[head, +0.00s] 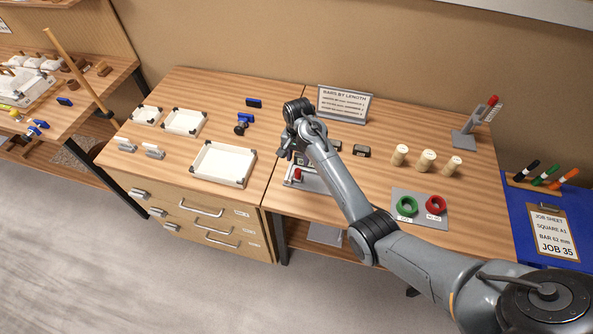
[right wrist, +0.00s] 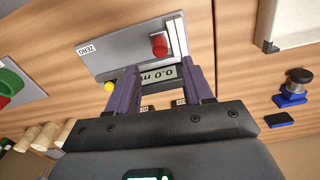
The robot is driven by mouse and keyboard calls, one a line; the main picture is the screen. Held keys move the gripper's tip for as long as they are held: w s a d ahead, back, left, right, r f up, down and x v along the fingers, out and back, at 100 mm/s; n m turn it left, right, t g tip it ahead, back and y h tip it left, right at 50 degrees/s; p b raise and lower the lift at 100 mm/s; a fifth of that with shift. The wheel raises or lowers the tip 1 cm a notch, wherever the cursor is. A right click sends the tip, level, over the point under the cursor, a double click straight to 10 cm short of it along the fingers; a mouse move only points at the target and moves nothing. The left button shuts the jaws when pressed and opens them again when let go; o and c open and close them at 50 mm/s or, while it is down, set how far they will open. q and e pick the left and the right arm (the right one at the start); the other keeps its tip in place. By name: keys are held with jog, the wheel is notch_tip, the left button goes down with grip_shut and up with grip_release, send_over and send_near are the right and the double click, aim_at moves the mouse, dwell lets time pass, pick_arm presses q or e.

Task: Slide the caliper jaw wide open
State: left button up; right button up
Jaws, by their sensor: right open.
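The caliper sits on a grey plate marked ZERO (right wrist: 120,50) in the right wrist view. It has a red knob (right wrist: 160,45) beside pale upright bars (right wrist: 179,38), which look close together. Its display (right wrist: 158,76) reads 0.0. In the head view the red knob (head: 298,174) shows near the table's front edge, and my arm hides much of the caliper. My right gripper (head: 288,153) is above it. In the right wrist view the right gripper (right wrist: 164,78) is open, with the red knob beyond and between its fingertips, apparently not gripped. My left gripper is out of view.
A yellow knob (right wrist: 109,86) is beside the plate. White trays (head: 224,163) stand to the left. A sign (head: 344,104) stands behind.

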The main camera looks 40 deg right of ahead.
aim_at(298, 170)
notch_tip(298, 170, down, 8)
dwell(0.4)
grip_shut()
dwell(0.3)
